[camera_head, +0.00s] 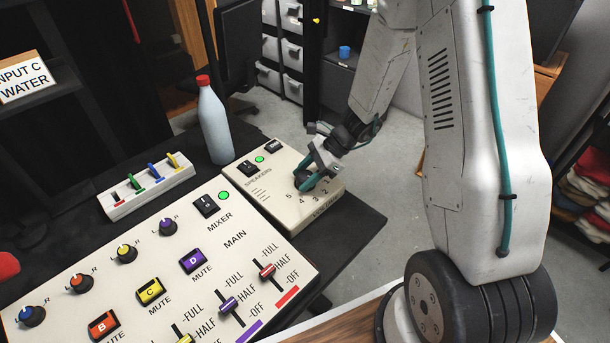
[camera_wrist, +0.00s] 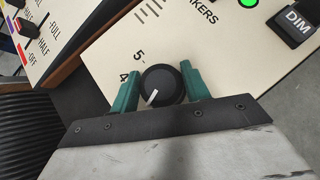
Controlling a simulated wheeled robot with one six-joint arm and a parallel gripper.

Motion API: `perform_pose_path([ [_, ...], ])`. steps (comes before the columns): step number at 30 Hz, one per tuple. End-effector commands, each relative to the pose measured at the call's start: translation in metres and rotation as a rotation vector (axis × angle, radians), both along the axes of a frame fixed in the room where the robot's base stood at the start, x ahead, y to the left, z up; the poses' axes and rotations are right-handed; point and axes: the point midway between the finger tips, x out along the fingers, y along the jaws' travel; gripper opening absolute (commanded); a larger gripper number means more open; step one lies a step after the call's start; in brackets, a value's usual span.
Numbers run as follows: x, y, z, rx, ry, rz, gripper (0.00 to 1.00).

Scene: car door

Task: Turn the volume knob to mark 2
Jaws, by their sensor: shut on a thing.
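The volume knob (camera_wrist: 163,86) is black and round, with a white pointer line. It sits on the cream SPEAKERS box (camera_head: 262,200). My gripper (camera_wrist: 161,88) is shut on the knob, one green finger on each side of it. In the head view my gripper (camera_head: 308,182) reaches down onto the box and largely covers the knob. In the wrist view the pointer aims down and left, past the printed 4 and away from the 5. The mark it aims at is hidden by my gripper, so I cannot tell its exact reading.
A large cream mixer panel (camera_head: 135,255) with knobs, buttons and sliders stands left of the box. A DIM switch (camera_wrist: 292,25) and a lit green light are near the knob. A bottle (camera_head: 213,125) and a small lever box (camera_head: 147,187) stand behind.

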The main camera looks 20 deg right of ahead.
Motion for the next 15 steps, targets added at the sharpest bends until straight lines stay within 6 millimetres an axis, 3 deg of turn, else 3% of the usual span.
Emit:
perform_pose_path([
  [8, 0.0003, -0.0003, 0.0003, 0.0, -0.001, 0.019, 0.24],
  [9, 0.0003, -0.0003, 0.0003, 0.0, -0.001, 0.019, 0.57],
  [10, 0.0004, -0.0003, 0.0003, 0.0, -0.001, 0.019, 0.66],
  [15, 0.0003, -0.0001, 0.0002, 0.0, -0.001, 0.019, 0.67],
])
